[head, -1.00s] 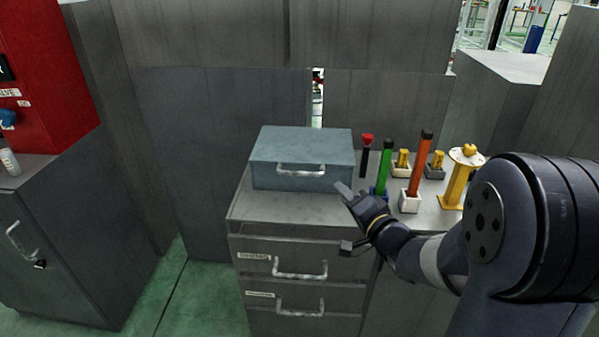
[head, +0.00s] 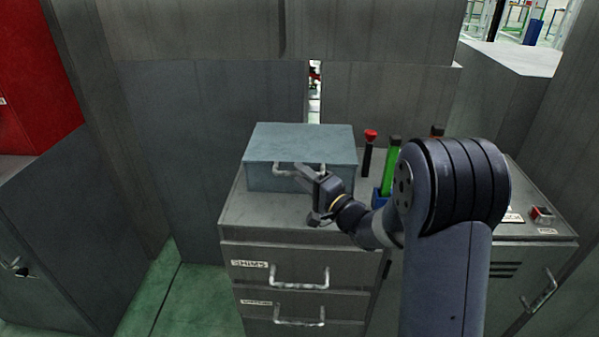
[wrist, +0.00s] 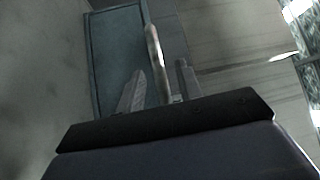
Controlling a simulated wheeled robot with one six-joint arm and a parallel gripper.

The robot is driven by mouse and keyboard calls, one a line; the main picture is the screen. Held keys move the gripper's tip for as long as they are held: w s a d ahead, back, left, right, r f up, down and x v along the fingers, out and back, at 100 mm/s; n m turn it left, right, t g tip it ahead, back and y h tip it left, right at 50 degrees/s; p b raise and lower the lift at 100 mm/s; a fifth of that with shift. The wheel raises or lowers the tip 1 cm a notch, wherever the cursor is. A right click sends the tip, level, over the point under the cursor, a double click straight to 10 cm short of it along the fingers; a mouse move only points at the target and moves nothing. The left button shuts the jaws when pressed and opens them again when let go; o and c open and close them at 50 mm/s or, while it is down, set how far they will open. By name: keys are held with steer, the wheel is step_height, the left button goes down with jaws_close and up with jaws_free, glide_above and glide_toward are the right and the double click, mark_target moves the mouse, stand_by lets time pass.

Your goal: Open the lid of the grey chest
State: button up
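The grey chest (head: 300,142), blue-grey with a flat closed lid, sits on top of a drawer cabinet. Its pale bar handle (head: 285,168) is on the front face. My gripper (head: 308,173) is at the right part of this handle and hides some of it. In the wrist view the handle (wrist: 155,55) runs through the space between my two fingers (wrist: 160,85), which are apart. The chest front (wrist: 115,50) shows behind them. I cannot tell whether either finger touches the bar.
The drawer cabinet (head: 235,215) has two bar handles below the chest. A red-topped tool (head: 370,150) and a green tool (head: 390,165) stand just right of the chest. Grey panels (head: 215,110) rise behind. The cabinet top left of the chest is narrow and clear.

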steer(key=shift+x, duration=0.8)
steer(key=shift+c, duration=0.3)
jaws_close()
